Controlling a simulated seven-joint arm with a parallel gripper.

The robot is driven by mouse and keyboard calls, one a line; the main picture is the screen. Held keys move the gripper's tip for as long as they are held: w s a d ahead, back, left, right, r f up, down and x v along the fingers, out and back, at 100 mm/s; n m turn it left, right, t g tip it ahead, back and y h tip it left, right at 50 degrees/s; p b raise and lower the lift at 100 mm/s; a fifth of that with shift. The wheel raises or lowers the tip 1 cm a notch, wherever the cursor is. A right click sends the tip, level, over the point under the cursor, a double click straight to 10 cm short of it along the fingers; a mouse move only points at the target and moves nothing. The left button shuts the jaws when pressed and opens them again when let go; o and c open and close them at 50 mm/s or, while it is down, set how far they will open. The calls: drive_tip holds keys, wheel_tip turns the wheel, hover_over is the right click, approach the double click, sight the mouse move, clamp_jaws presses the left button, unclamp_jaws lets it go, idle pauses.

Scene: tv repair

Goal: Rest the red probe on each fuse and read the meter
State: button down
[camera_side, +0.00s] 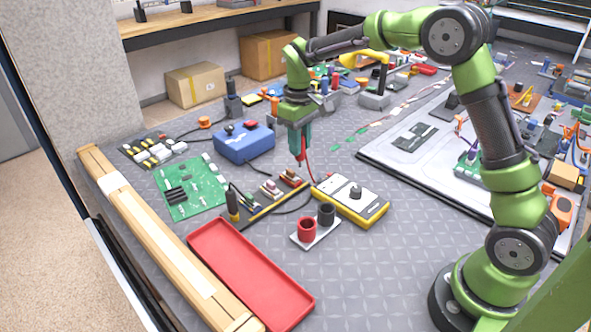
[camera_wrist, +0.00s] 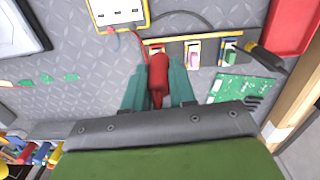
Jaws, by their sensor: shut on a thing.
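The wrist view shows the red probe (camera_wrist: 158,75) between the two green fingers. The fuse strip (camera_side: 262,208) carries several small fuses; a pink-and-white fuse (camera_wrist: 194,52) and a green fuse (camera_wrist: 230,52) show in the wrist view. The probe partly hides the strip's end there, and I cannot tell whether its tip touches a fuse. The yellow meter (camera_side: 350,199) lies right of the strip. Its display cannot be read.
A red and black cup holder (camera_side: 316,226) stands before the meter. A red tray (camera_side: 250,275), a green circuit board (camera_side: 193,188) and a blue box (camera_side: 244,143) surround the strip. A large panel (camera_side: 420,150) lies to the right.

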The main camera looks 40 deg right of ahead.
drive_tip(key=shift+w+d+r+n, duration=0.25)
drive_tip(key=shift+w+r, duration=0.1)
drive_tip(key=shift+w, duration=0.2)
drive_tip(key=shift+w+d+r+n, duration=0.25)
drive_tip(key=shift+w+r, duration=0.1)
drive_tip(key=shift+w, duration=0.15)
drive_tip(key=shift+f, duration=2.8)
drive_tip(key=shift+f, duration=0.75)
wheel_tip(320, 180, up, 6)
